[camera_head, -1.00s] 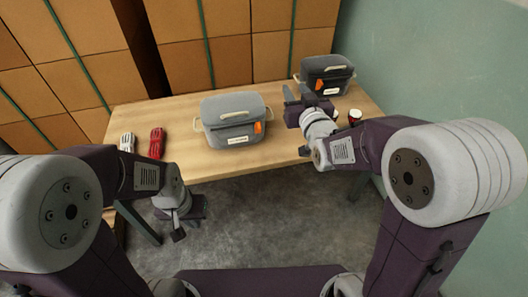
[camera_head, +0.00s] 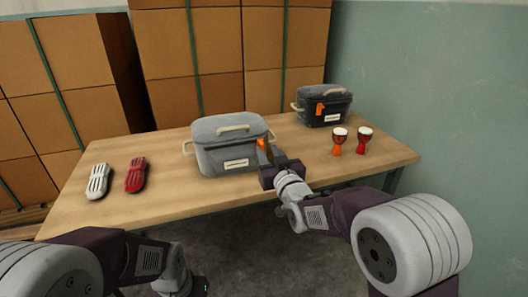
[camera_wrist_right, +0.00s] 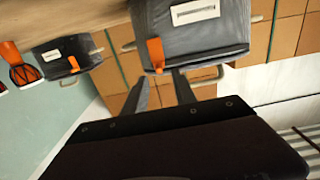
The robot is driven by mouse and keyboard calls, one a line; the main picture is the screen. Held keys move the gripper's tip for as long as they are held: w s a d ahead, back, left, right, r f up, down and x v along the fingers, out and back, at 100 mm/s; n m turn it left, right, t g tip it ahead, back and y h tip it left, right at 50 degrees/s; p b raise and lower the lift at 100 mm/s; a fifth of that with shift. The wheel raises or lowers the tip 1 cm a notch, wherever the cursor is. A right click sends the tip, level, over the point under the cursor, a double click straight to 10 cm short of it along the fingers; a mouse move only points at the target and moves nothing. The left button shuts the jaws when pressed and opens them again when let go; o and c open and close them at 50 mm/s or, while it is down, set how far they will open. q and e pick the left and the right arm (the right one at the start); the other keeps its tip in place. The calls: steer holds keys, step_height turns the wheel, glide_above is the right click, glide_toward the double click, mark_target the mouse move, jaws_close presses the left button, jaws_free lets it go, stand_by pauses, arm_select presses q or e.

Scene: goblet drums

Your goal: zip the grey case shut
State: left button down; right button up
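The grey case (camera_head: 215,158) stands on the table with its lid down and a light handle on top. Its orange zip pull (camera_head: 262,146) hangs at the front right corner. How far the zip is closed cannot be told. My right gripper (camera_head: 267,150) is at that corner, open, with its fingers pointing at the case. In the right wrist view the orange pull (camera_wrist_right: 155,54) is at the fingertips (camera_wrist_right: 161,73), roughly in line with the gap, not clamped. My left gripper (camera_head: 197,285) is low at the bottom edge, mostly hidden.
A darker case (camera_head: 327,104) with an orange pull stands at the back right. Two small goblet drums, one orange (camera_head: 338,141) and one red (camera_head: 364,140), stand before it. A white shaker-like item (camera_head: 98,181) and a red one (camera_head: 136,174) lie at left. Cardboard boxes (camera_head: 190,55) stand behind.

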mark_target(263, 146)
steer(key=b+x, duration=0.1)
steer(key=x, duration=0.3)
steer(key=shift+w, duration=0.15)
steer(key=shift+c, duration=0.3)
jaws_close()
stand_by(1.0)
